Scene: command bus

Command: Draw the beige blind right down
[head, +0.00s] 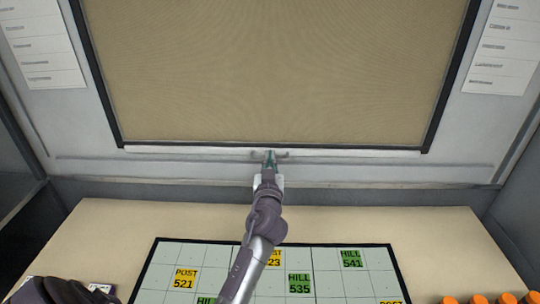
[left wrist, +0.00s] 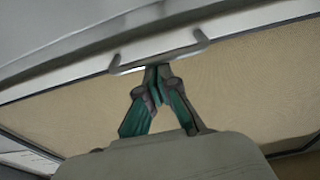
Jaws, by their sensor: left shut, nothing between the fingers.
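The beige blind (head: 275,70) covers the window opening that shows in the head view, down to the lower edge of the dark frame. A pale bottom rail (head: 190,150) runs along its lower edge, with a small grey handle (head: 284,154) at the middle. My left gripper (head: 270,158) is at this handle, its fingers shut and empty. The left wrist view shows the fingertips (left wrist: 158,70) right by the handle's bar (left wrist: 160,62), with the blind (left wrist: 240,80) behind. I cannot tell whether they touch it. The blind's top is out of view. My right gripper is not in view.
Below the wall stands a beige table (head: 130,218) with a dark-framed grid board (head: 215,255) carrying yellow and green labels. Several orange objects (head: 480,299) stand at the lower right. Printed sheets (head: 42,45) hang on the wall on both sides.

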